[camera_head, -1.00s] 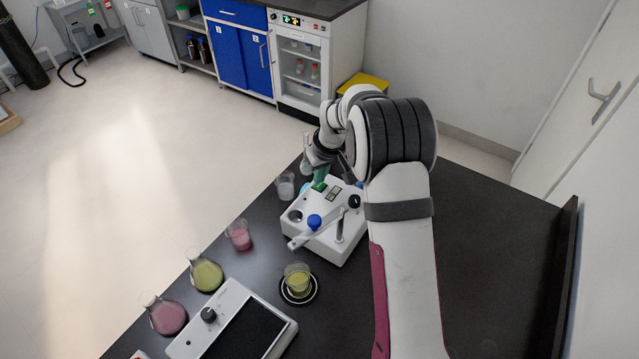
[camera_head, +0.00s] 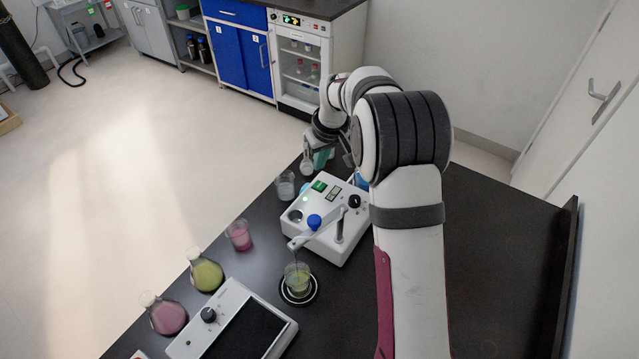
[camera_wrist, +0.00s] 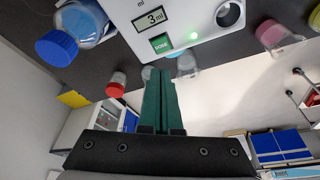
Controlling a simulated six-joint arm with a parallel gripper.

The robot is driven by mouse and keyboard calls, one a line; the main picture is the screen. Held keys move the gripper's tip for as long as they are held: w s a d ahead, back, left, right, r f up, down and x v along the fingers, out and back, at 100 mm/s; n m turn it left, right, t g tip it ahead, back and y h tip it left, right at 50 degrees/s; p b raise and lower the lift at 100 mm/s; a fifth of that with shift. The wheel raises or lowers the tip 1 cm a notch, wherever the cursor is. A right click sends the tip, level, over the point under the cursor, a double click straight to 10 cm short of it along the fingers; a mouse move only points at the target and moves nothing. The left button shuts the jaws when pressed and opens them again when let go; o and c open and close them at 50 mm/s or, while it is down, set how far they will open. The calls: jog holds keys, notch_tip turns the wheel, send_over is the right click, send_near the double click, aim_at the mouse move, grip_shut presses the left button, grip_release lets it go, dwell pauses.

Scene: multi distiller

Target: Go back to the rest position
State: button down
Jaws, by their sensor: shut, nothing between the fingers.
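My gripper (camera_wrist: 160,75) has green fingers that lie together with nothing between them in the wrist view. In the head view the gripper (camera_head: 318,160) is past the far end of the white distiller box (camera_head: 345,232), above the table's far edge and partly hidden by my arm. The box has a blue knob, a green button and a lit green light, which also shows in the wrist view (camera_wrist: 200,20). My gripper is apart from the box.
A beaker of clear liquid (camera_head: 285,184), a pink beaker (camera_head: 239,235), a yellow-green flask (camera_head: 206,272) and a pink flask (camera_head: 165,316) line the table's left edge. A beaker of yellow liquid (camera_head: 298,279) stands on a round black pad. A blue-capped bottle (camera_wrist: 75,30) is near the box. The table's right side is clear.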

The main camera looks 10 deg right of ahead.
jog(key=shift+r, duration=0.7)
jog(key=s+a+r+m, duration=0.1)
jog(key=s+r, duration=0.1)
jog(key=s, duration=0.4)
jog(key=s+a+r+m+g, duration=0.1)
jog(key=s+r, duration=0.2)
jog(key=s, duration=0.3)
jog(key=s+a+r+m, duration=0.1)
jog(key=s+r, duration=0.2)
jog(key=s, duration=0.3)
jog(key=shift+a+r+m+y, duration=0.1)
jog(key=shift+r+m+y, duration=0.1)
jog(key=shift+m+y, duration=0.15)
jog(key=s+a+f+m+g, duration=0.1)
jog(key=s+m, duration=0.4)
jog(key=s, duration=1.7)
jog(key=shift+a+f+g, duration=0.4)
jog(key=shift+a+g, duration=0.15)
jog(key=shift+g, duration=0.15)
